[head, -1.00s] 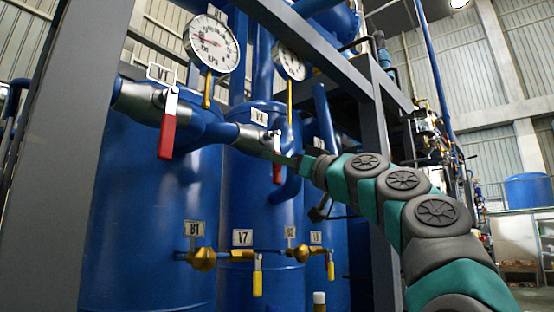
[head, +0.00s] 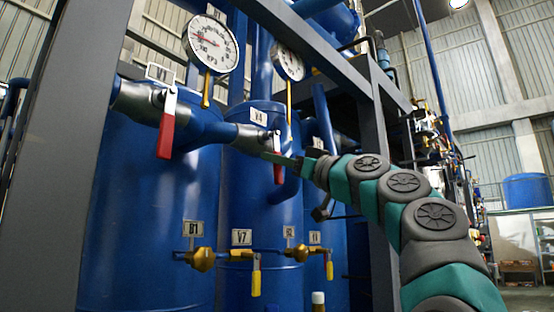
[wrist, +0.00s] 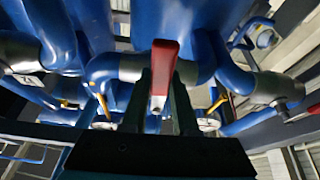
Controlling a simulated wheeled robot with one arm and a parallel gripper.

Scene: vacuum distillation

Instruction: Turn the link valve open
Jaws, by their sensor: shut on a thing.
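The link valve appears to be the V4 valve on the pipe between the blue tanks; its red handle (head: 278,175) hangs down under the V4 label (head: 258,115). In the wrist view the red handle (wrist: 164,66) stands between my two dark fingers. My gripper (head: 276,157) is shut on this handle near its middle, coming from the right. It also shows in the wrist view (wrist: 164,105). The fingers hide part of the handle in the head view.
The V1 valve's red handle (head: 167,125) hangs to the left. Pressure gauges (head: 210,44) stand above. Small yellow-handled valves (head: 256,275) sit below. A grey frame post (head: 372,160) and beam stand close to my arm.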

